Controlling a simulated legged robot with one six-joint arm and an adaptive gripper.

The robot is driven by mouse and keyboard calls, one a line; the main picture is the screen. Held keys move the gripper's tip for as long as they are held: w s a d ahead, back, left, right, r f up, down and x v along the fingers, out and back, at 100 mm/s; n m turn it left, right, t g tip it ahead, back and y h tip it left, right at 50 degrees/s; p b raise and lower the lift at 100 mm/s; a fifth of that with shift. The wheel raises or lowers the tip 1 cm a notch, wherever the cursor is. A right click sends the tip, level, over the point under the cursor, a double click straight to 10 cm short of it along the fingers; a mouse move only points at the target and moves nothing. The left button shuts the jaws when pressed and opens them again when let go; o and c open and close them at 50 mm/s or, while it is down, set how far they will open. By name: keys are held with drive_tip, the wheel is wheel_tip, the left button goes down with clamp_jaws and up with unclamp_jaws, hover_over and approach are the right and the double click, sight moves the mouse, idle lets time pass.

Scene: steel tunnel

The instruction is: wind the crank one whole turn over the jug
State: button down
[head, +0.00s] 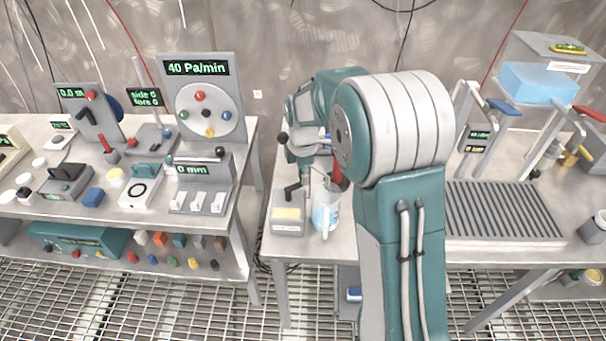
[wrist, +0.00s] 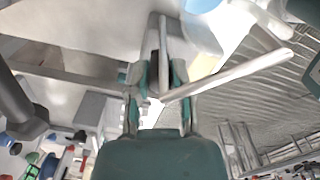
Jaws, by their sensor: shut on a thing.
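The jug (head: 325,217) is clear, holds pale blue liquid, and stands upright on the bench, left of my arm. My gripper (head: 304,176) is above and slightly behind it, partly hidden by my own arm. In the wrist view my gripper (wrist: 158,88) is closed on a narrow upright grip (wrist: 163,58), which I take to be the crank's handle. A pale metal bar (wrist: 232,75) slants up to the right beside the fingers; I cannot tell whether it is the crank's arm. The rest of the crank is hidden in the head view.
A grey box with a yellow top (head: 288,220) stands just left of the jug. A dark bent piece (head: 294,189) rises behind it. A ribbed grey tray (head: 503,212) and a frame with a blue tank (head: 540,83) are at right. The left bench (head: 222,213) holds several instruments, beyond a gap.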

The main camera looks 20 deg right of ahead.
drive_tip(key=shift+s+f+m, duration=0.1)
drive_tip(key=shift+s+m, duration=0.25)
drive_tip(key=shift+m, duration=0.4)
drive_tip(key=shift+s+m, duration=0.3)
drive_tip(key=shift+m, duration=0.45)
drive_tip(key=c, duration=0.5)
unclamp_jaws()
drive_tip(key=shift+c, duration=0.2)
wheel_tip(320, 180, up, 12)
drive_tip(key=shift+w, duration=0.1)
